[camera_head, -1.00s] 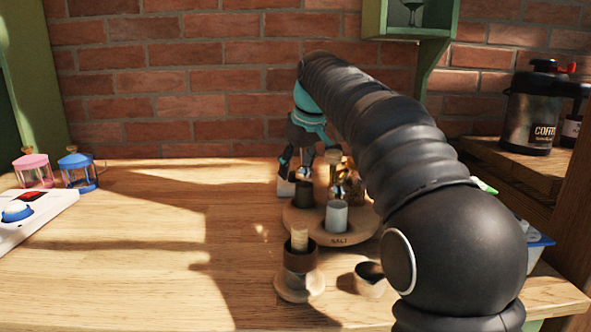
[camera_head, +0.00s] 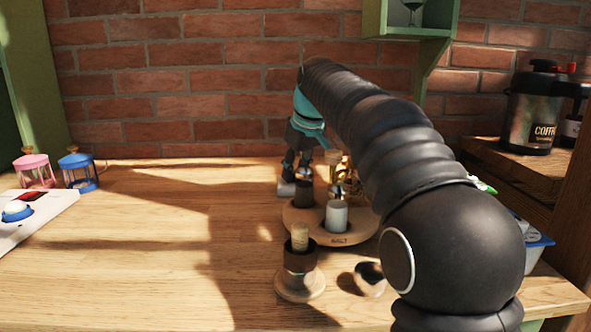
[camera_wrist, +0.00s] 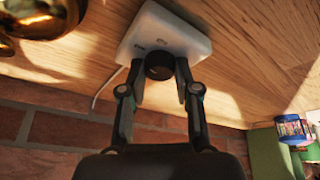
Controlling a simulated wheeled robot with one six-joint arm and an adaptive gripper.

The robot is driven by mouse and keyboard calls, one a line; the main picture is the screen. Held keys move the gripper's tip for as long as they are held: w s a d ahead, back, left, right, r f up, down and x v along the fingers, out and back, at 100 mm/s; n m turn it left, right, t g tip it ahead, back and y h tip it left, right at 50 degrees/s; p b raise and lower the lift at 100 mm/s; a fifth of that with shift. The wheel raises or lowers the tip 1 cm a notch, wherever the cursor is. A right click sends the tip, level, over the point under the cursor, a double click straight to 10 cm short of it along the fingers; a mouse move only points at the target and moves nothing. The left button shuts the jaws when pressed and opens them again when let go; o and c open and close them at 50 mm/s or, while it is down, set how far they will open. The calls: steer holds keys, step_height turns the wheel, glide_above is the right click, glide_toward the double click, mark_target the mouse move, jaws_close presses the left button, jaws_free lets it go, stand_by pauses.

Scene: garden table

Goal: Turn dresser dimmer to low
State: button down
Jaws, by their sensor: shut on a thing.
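The dimmer is a small white box (camera_wrist: 180,35) with a round dark knob (camera_wrist: 159,67) in the wrist view. Two small dark labels sit on its face and a pale cable runs from it. My gripper (camera_wrist: 160,85) has its two fingers on either side of the knob and is shut on it. In the head view my gripper (camera_head: 298,165) points down at the back of the table, and a pale part of the dimmer (camera_head: 285,189) shows at its tips. The knob's pointer mark cannot be made out.
A brass object (camera_wrist: 38,15) is close by. A wooden mill (camera_head: 299,266) stands nearer. Pink (camera_head: 36,171) and blue (camera_head: 78,171) lanterns are left; the table's middle-left is clear.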

steer(key=n, duration=0.2)
steer(key=n+g+y, duration=0.1)
steer(key=n, duration=0.1)
steer(key=shift+w+d+n, duration=0.15)
steer(key=shift+n, duration=0.25)
steer(key=n+g, duration=0.1)
steer(key=n, duration=0.1)
steer(key=n+g+y, duration=0.1)
steer(key=n, duration=0.2)
steer(key=shift+w, duration=0.1)
stand_by(0.4)
steer(key=c, duration=0.8)
jaws_free()
steer(key=shift+c, duration=0.2)
